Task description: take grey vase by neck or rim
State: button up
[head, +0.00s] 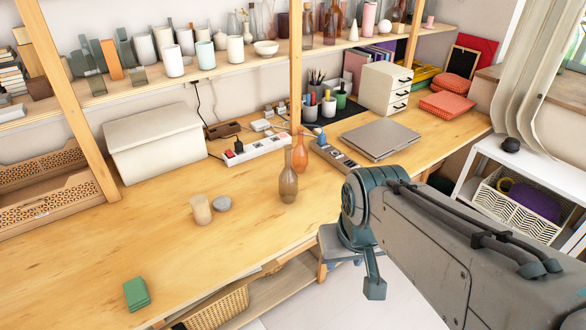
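A grey-brown, see-through vase (288,185) with a round body and a slim neck stands upright on the wooden table, near the middle of the head view. Its neck and rim are clear in view. An orange vase (300,156) of like shape stands close behind it, slightly to the right. My gripper (352,276) is at the end of my teal and grey arm, right of and nearer than the grey vase, by the table's front edge. Its two fingers look apart, with nothing seen between them, and it does not touch the vase.
A beige cup-like piece (201,209) and a grey stone-like piece (222,204) are left of the vases. A power strip (255,148), another strip (334,155) and a grey laptop (379,138) lie behind. A wooden post (296,70) rises behind the vases. The table's front left is mostly clear.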

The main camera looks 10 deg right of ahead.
aim_at(288, 178)
jog(key=z, duration=0.1)
jog(key=i, duration=1)
jog(key=u, duration=0.35)
